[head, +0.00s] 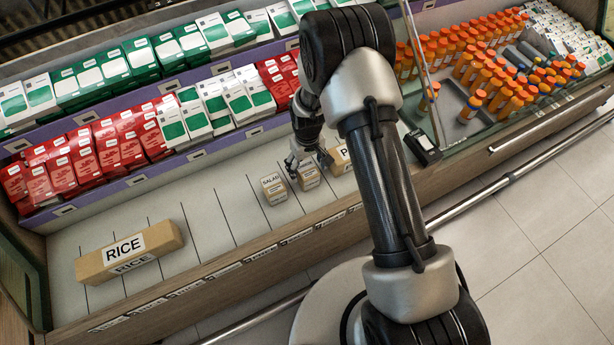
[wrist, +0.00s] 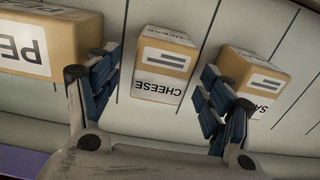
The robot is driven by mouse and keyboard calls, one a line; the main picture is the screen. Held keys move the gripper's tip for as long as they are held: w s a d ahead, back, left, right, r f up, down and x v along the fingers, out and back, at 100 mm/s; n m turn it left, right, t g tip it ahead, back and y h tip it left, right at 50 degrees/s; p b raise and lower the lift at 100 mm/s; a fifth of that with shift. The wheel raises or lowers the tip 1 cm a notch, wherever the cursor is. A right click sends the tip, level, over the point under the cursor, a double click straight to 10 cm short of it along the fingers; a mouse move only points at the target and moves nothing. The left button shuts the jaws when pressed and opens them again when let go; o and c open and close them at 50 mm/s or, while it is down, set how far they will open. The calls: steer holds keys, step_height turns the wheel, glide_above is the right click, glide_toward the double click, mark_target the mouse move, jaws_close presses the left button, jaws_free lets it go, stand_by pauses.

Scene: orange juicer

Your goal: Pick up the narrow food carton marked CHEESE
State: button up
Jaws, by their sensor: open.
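The narrow tan carton marked CHEESE (wrist: 163,68) stands on the white shelf in the wrist view, its white label upside down there. It lies between and beyond the two blue-padded fingertips of my gripper (wrist: 160,95), which is open and empty.
A SALAD carton (head: 273,188) stands to its left in the head view, and near my right finger in the wrist view (wrist: 252,75). A larger carton marked PE (wrist: 40,45) is close to my left finger. A long RICE carton (head: 130,252) lies far left; the shelf between is clear.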

step_height(320, 180, down, 6)
steer(key=shift+b, duration=1.15)
steer(key=shift+r, duration=0.1)
steer(key=shift+s, duration=0.1)
steer(key=shift+c, duration=0.5)
steer(key=c, duration=1.1)
